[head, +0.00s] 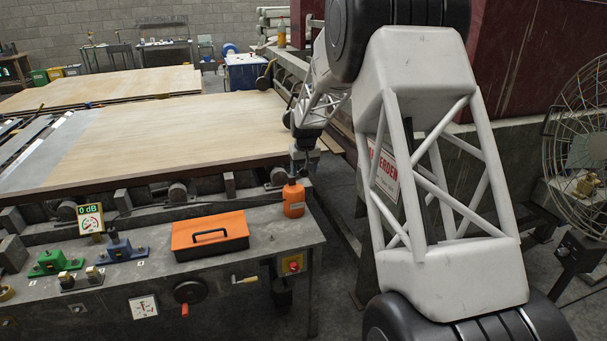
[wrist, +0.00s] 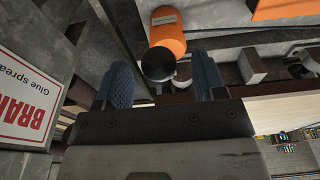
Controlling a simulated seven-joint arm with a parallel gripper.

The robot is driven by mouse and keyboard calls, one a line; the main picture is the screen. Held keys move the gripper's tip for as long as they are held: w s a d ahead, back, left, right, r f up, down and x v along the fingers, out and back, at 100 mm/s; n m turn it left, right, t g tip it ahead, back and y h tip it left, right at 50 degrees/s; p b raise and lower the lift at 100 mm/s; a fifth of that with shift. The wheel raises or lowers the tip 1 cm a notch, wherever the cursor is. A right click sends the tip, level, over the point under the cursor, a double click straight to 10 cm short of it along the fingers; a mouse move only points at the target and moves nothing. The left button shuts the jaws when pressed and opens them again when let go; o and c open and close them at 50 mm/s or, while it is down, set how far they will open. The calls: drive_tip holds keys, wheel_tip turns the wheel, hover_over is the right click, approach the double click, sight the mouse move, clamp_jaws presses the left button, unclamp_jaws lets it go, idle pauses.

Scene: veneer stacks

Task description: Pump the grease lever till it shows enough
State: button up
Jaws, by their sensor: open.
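On the bench front, a short lever with a yellowish grip (head: 245,280) sticks out; I cannot tell if it is the grease lever. A white plate with a gauge drawing (head: 144,308) is on the same front. A small display (head: 90,218) at the back left reads 0 dB. An orange bottle (head: 294,201) stands at the bench's back right corner. My gripper (head: 299,160) is above it, pointing down. In the wrist view the blue fingertips (wrist: 164,82) are apart, with the bottle's black round top (wrist: 158,64) showing between them; contact is not visible.
An orange toolbox (head: 210,236) lies left of the bottle. Blue (head: 122,248) and green (head: 53,262) devices stand further left. A black handwheel (head: 189,292) and a red button (head: 292,265) are on the bench front. A wood sheet (head: 170,140) lies behind; a caged fan (head: 580,135) stands right.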

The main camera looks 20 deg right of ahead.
drive_tip(key=shift+s+r, duration=0.2)
drive_tip(key=shift+r, duration=1.25)
drive_tip(key=shift+s+r, duration=0.2)
drive_tip(key=shift+r, duration=1.2)
drive_tip(key=shift+s, duration=0.1)
drive_tip(key=shift+s+a+r, duration=0.15)
drive_tip(key=shift+s+r, duration=0.1)
drive_tip(key=s+a+r, duration=0.3)
drive_tip(key=s+r, duration=0.1)
drive_tip(key=s, duration=0.5)
drive_tip(key=s+a+r, duration=0.2)
drive_tip(key=s+r, duration=0.2)
drive_tip(key=s, duration=0.4)
drive_tip(key=s+a+r, duration=0.3)
drive_tip(key=s+r, duration=0.1)
drive_tip(key=s, duration=0.5)
drive_tip(key=s+a+f, duration=0.2)
drive_tip(key=s, duration=1.3)
drive_tip(key=s+a+f+t, duration=0.1)
drive_tip(key=s+a+f, duration=0.1)
drive_tip(key=s, duration=1.3)
drive_tip(key=shift+a, duration=0.15)
